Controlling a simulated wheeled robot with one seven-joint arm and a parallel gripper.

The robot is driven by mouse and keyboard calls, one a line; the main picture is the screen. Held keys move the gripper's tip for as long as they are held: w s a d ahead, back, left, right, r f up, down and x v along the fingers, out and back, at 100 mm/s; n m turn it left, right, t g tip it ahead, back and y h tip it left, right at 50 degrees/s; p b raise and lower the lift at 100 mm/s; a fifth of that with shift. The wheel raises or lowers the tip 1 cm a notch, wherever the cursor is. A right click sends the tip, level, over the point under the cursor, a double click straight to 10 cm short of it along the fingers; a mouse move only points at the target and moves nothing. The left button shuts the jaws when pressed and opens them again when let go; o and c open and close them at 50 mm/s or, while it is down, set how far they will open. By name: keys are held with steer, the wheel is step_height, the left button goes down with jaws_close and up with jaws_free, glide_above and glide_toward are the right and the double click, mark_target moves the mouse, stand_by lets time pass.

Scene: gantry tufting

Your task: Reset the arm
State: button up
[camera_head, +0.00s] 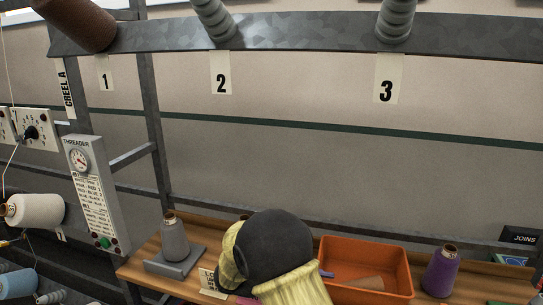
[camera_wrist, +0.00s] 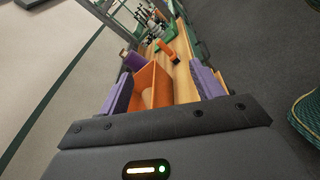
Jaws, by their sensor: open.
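My gripper (camera_wrist: 162,88) shows in the wrist view with its two purple fingers spread wide apart and nothing between them. Past the fingers lies the wooden bench with an orange bin (camera_wrist: 150,80). In the head view my arm's dark rounded joint and yellow sleeve stand over the bench at the bottom centre, just left of the orange bin (camera_head: 365,252). They hide most of the gripper there; only a bit of purple finger shows beside the bin.
A grey cone (camera_head: 174,240) stands on a holder at the bench's left. A purple cone (camera_head: 441,270) stands right of the bin. The creel rail (camera_head: 300,32) runs above, with a brown cone (camera_head: 75,24) over label 1. A threader box (camera_head: 97,190) stands left.

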steer(key=s+d+f+m+t+y, duration=0.2)
steer(key=s+m+y, duration=0.3)
steer(key=y, duration=0.3)
steer(key=s+d+f+m+t+y, duration=0.2)
steer(key=s+m+y, duration=0.3)
steer(key=y, duration=0.3)
steer(key=shift+s+d+f+t, duration=0.2)
steer(key=shift+f+t, duration=0.1)
steer(key=shift+f, duration=0.2)
stand_by(1.3)
